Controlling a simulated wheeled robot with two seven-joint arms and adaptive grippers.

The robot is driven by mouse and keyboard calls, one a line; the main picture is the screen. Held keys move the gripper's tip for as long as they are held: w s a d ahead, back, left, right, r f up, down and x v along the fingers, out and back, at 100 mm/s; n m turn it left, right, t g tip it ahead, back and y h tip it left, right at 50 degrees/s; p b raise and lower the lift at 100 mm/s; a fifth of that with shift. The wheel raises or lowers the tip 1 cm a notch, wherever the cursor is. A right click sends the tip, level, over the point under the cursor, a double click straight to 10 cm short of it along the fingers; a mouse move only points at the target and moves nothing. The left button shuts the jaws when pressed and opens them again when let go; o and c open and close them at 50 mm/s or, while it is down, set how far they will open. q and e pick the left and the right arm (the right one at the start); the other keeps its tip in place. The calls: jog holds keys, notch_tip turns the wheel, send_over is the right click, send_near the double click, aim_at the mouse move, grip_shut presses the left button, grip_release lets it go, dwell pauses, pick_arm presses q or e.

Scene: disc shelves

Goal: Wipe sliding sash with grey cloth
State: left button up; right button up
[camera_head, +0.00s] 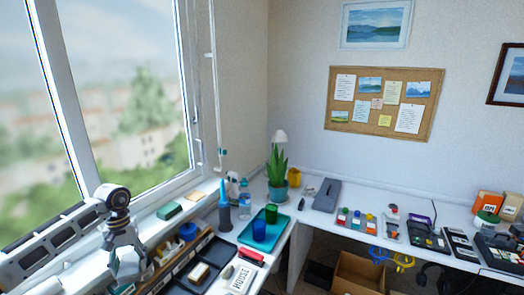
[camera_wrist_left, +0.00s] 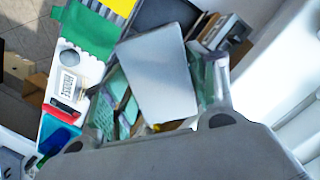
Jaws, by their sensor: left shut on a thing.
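The window sash (camera_head: 140,60) stands at the left in the head view, a large glass pane in a white frame. My left gripper (camera_head: 124,266) is low in front of it, above the sill and the trays, pointing down. In the left wrist view, a flat light grey piece (camera_wrist_left: 160,75), which looks like the grey cloth, lies between the fingers, and the gripper is shut on it. In the head view the cloth is hard to make out at the fingers. Whether it touches anything below cannot be told. My right gripper is not in view.
On the sill lies a green sponge (camera_head: 168,211). A teal tray (camera_head: 283,240) with cups, a potted plant (camera_head: 277,167) and a spray bottle (camera_head: 232,187) stand near the corner. Dark trays (camera_head: 205,252) lie beside my left gripper. A cardboard box (camera_head: 358,275) is under the right table.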

pick_arm(q)
jog(key=s+d+f+m, duration=0.2)
jog(key=d+f, duration=0.3)
jog(key=d, duration=0.4)
jog(key=s+d+f+m, duration=0.2)
jog(key=d+f, duration=0.3)
jog(key=d, duration=0.5)
jog(key=shift+s+d+y, duration=0.15)
jog(key=shift+s+y, duration=0.15)
jog(key=shift+s, duration=0.6)
